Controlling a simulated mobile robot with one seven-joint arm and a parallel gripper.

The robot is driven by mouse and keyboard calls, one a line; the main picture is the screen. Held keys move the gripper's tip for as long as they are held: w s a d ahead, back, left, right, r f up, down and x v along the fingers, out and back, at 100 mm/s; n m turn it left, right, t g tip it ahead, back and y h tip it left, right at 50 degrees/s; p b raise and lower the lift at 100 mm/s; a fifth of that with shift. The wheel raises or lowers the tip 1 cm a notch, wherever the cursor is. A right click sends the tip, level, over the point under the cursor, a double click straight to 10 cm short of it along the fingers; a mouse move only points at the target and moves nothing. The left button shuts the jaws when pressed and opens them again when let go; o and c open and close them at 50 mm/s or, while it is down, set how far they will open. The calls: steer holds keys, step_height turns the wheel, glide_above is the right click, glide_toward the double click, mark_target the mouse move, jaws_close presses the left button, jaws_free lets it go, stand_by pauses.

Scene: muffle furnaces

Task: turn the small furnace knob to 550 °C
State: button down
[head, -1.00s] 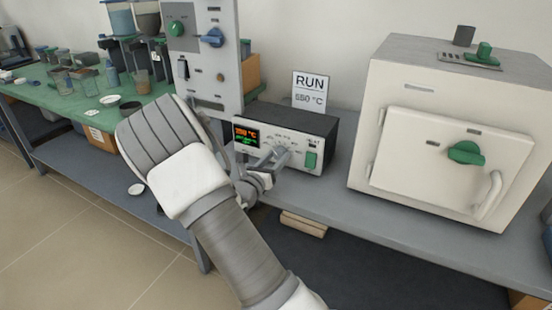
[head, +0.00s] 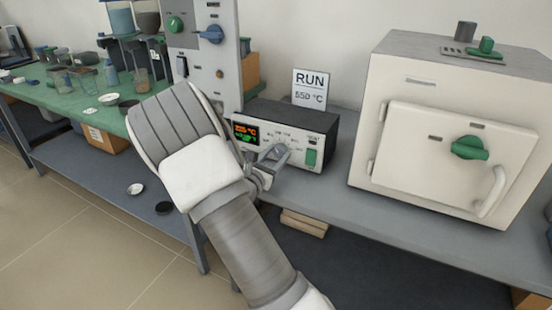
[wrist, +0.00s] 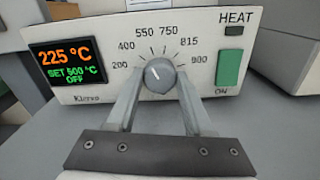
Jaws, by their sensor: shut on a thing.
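The small furnace controller (head: 300,125) is a box with a dark top and a light front on the bench. Its round grey knob (wrist: 158,75) shows in the wrist view, with a temperature scale around its upper side. The knob's white mark points up and slightly left, between 400 and 550, nearer 550. My gripper (wrist: 160,84) is shut on the knob, one finger on each side. In the head view my gripper (head: 272,158) reaches the panel front and partly covers the knob.
A green HEAT switch (wrist: 229,68) sits right of the knob. A RUN 550 °C sign (head: 309,88) stands behind the controller. A large furnace (head: 438,150) with a green handle is at right. A tall panel (head: 203,60) with knobs is at left, close to my arm.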

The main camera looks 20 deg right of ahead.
steer(key=shift+m+b, duration=0.4)
steer(key=shift+m, duration=0.4)
steer(key=shift+c, duration=1.5)
jaws_free()
steer(key=shift+a, duration=0.1)
steer(key=p+v, duration=0.3)
steer(key=v, duration=1.4)
steer(key=shift+s+p, duration=0.2)
steer(key=shift+p, duration=0.2)
